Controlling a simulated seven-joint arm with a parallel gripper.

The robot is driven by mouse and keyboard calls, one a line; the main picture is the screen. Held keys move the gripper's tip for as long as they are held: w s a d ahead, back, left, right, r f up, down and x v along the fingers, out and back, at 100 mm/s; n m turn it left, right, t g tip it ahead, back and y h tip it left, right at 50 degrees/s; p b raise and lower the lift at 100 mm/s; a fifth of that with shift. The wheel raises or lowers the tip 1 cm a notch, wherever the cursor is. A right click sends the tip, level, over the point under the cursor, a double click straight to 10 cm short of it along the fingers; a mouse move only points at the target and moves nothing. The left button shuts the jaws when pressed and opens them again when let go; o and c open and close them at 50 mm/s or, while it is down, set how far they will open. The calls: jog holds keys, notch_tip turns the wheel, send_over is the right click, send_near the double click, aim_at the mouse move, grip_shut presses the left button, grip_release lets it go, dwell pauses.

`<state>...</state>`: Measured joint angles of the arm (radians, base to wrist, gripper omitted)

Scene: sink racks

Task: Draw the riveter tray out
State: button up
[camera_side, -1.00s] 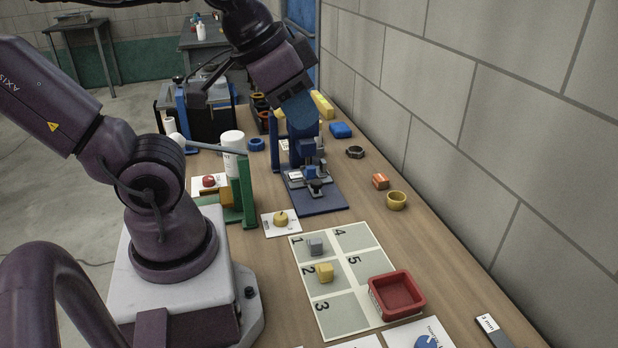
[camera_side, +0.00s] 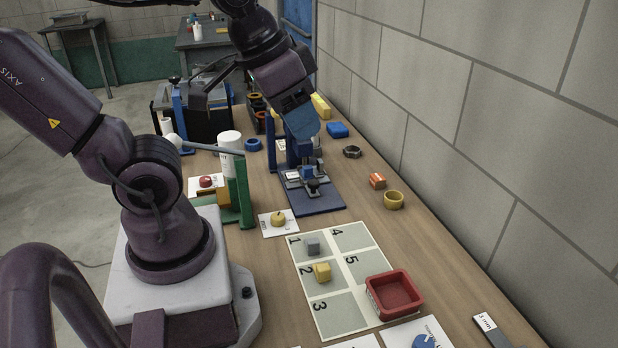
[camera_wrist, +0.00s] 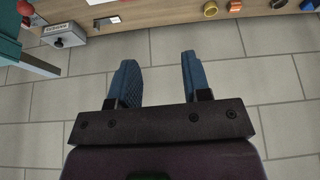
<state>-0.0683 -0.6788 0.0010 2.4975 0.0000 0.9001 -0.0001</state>
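The riveter (camera_side: 281,150) is a blue upright press standing on a blue base plate (camera_side: 318,206) in the middle of the bench in the side view. A grey tray-like part (camera_side: 313,187) with dark fittings lies on that plate; its details are small. My gripper (camera_side: 306,139) has blue fingers and is over the riveter, hiding part of its upper section. In the wrist view my gripper (camera_wrist: 157,60) has its fingers well apart with nothing between them. From the side, any contact with the riveter is unclear. The riveter is not recognisable in the wrist view.
A green stand (camera_side: 243,190) with a lever and white cylinder (camera_side: 231,142) is left of the riveter. A yellow ring (camera_side: 393,200), orange block (camera_side: 377,180) and dark nut (camera_side: 352,152) lie to its right, near the block wall. A numbered mat (camera_side: 350,310) and red bin (camera_side: 394,294) lie nearer.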

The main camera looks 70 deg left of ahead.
jog(key=w+a+f+n+g, duration=0.2)
jog(key=w+a+f, duration=0.15)
jog(key=a, duration=0.25)
jog(key=w+a+f+n+g, duration=0.2)
jog(key=w+a+f+n, duration=0.15)
jog(key=a, duration=0.25)
jog(key=n, duration=0.3)
send_near(313, 181)
jog(key=shift+g, duration=0.4)
jog(key=f, duration=0.9)
jog(key=shift+w+a, duration=0.1)
jog(key=shift+w, duration=0.3)
grip_shut()
jog(key=d, duration=0.9)
jog(key=shift+d, duration=0.35)
